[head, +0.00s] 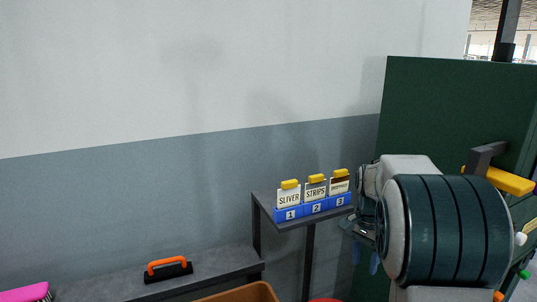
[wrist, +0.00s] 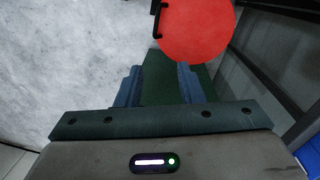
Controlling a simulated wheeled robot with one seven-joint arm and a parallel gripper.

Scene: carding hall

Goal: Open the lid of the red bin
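The red bin's round lid (wrist: 203,30) shows from above in the wrist view, at the top right of centre. It looks flat and closed, with a black bar handle (wrist: 158,18) at its left edge. In the head view only a sliver of red (head: 325,300) shows at the bottom edge; the bin's body is hidden. My gripper (wrist: 160,78) has its two blue fingers apart with nothing seen between them. The fingers point towards the lid and appear apart from it. In the head view my gripper (head: 365,258) hangs beside the shelf, partly hidden by my arm.
A grey shelf (head: 264,205) with blue numbered card holders (head: 315,208) stands left of my gripper. A tan bin (head: 242,293) is at the bottom. A bench (head: 225,263) holds an orange-handled brush (head: 168,270). A green cabinet (head: 440,110) stands at right.

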